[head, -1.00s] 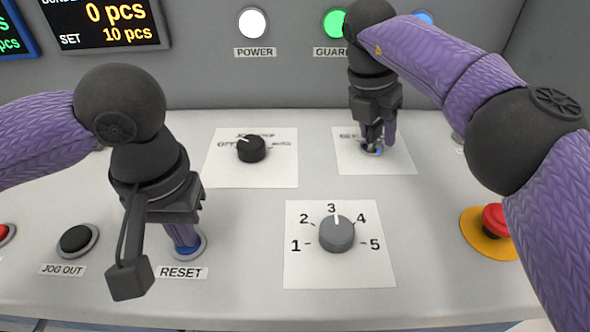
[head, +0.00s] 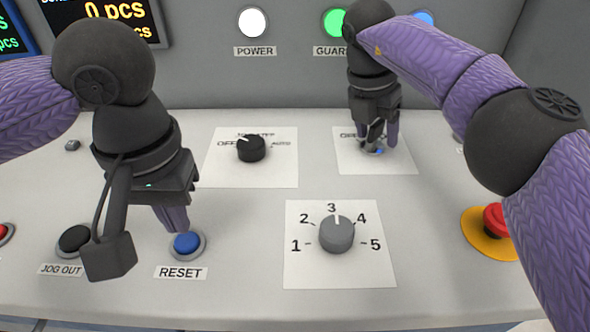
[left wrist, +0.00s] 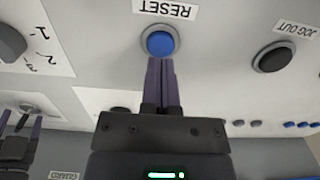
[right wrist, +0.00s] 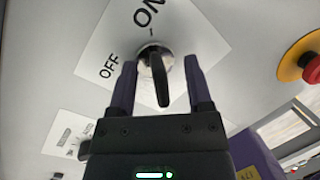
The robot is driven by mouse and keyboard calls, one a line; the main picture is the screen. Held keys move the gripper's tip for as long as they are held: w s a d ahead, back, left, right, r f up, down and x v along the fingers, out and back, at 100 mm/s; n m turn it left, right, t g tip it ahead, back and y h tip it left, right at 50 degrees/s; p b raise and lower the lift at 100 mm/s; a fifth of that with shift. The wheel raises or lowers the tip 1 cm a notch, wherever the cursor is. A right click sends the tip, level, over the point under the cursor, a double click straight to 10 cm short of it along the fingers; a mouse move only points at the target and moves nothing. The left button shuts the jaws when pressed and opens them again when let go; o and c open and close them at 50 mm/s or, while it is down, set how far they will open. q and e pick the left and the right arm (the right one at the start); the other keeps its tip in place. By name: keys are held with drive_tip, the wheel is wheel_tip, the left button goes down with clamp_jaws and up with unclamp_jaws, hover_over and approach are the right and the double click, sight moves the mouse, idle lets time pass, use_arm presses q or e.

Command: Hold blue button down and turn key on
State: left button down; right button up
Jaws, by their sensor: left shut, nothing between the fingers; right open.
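The blue button (head: 187,243), labelled RESET, sits in a metal ring on the panel. My left gripper (head: 175,222) is shut and empty, its fingertips raised just above and behind the button, apparently clear of it. In the left wrist view the button (left wrist: 160,41) lies just beyond the closed fingertips (left wrist: 161,62). The dark key (right wrist: 157,78) stands in a round metal lock on a white plate marked OFF and ON. My right gripper (right wrist: 160,78) is open, with one finger on each side of the key and visible gaps to it. In the head view the right gripper (head: 377,140) largely hides the lock.
A black selector knob (head: 251,149) and a grey numbered dial (head: 337,233) stand between the arms. A black JOG OUT button (head: 75,239) is left of the blue button. A red emergency stop (head: 495,220) is at the right.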

use_arm(q)
wheel_tip(320, 180, up, 7)
idle(0.3)
